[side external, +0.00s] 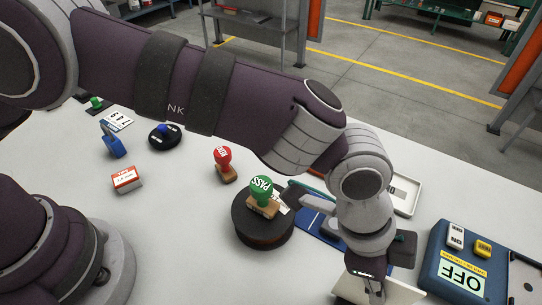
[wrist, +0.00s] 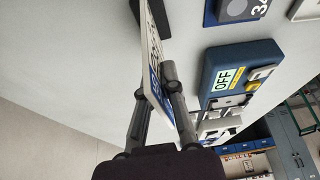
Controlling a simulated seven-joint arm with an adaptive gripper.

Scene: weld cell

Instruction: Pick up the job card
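The job card shows in the wrist view (wrist: 154,62) as a thin white sheet with dark and blue print, seen steeply from its edge. My gripper (wrist: 154,88) has one finger on each side of the card, and both fingertips appear to press on it. In the side external view my gripper (side external: 372,284) is at the bottom right, pointing down, with a pale card (side external: 402,291) at its fingers. The lower part of the card is cut off by the frame edge. I cannot tell its height above the table.
A blue OFF box (side external: 466,262) stands close on the right. A dark round stand (side external: 262,232) with a green PASS stamp (side external: 262,190) is to the left. A white tray (side external: 407,193) lies behind my wrist. A red stamp (side external: 223,160) stands farther left. The front-middle table (side external: 180,240) is clear.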

